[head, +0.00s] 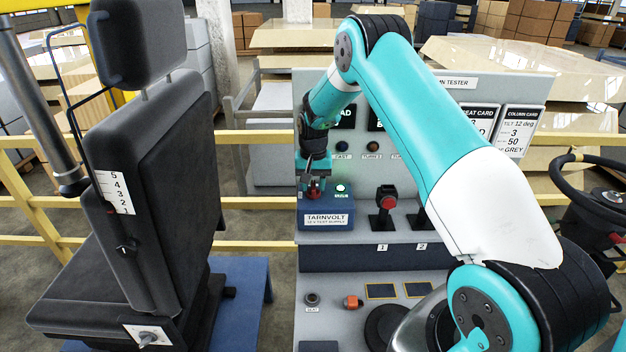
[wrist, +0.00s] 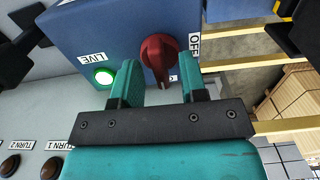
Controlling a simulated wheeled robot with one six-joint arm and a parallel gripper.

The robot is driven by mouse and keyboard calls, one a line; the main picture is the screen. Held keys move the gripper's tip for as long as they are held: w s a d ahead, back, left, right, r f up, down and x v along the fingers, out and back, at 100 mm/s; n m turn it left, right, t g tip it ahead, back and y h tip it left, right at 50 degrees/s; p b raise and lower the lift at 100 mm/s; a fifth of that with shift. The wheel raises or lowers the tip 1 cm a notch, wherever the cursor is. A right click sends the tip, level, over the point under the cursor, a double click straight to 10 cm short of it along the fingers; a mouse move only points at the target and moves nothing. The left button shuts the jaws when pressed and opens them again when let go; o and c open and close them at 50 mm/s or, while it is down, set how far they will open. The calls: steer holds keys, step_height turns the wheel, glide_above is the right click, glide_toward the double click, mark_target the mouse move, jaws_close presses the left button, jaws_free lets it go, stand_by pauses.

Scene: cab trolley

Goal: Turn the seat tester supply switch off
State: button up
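The supply box (head: 326,215) is blue, labelled TARNVOLT, and stands on the grey console left of the middle in the head view. Its red rotary switch (wrist: 157,52) shows in the wrist view, with an OFF label (wrist: 195,44) to its right and another label partly hidden below. The green LIVE lamp (wrist: 104,77) is lit, left of the switch. My gripper (wrist: 162,62) is open, with one finger on each side of the switch's lower part and gaps visible. In the head view my gripper (head: 315,183) is over the box and partly covers the switch.
A red-topped lever (head: 386,200) stands right of the box. A black seat (head: 150,190) stands at the left, and a steering wheel (head: 590,190) at the right. Two brown TURN buttons (wrist: 50,167) show in the wrist view. A yellow rail (head: 250,138) runs behind.

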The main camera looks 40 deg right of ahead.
steer(key=shift+f, duration=0.25)
jaws_close()
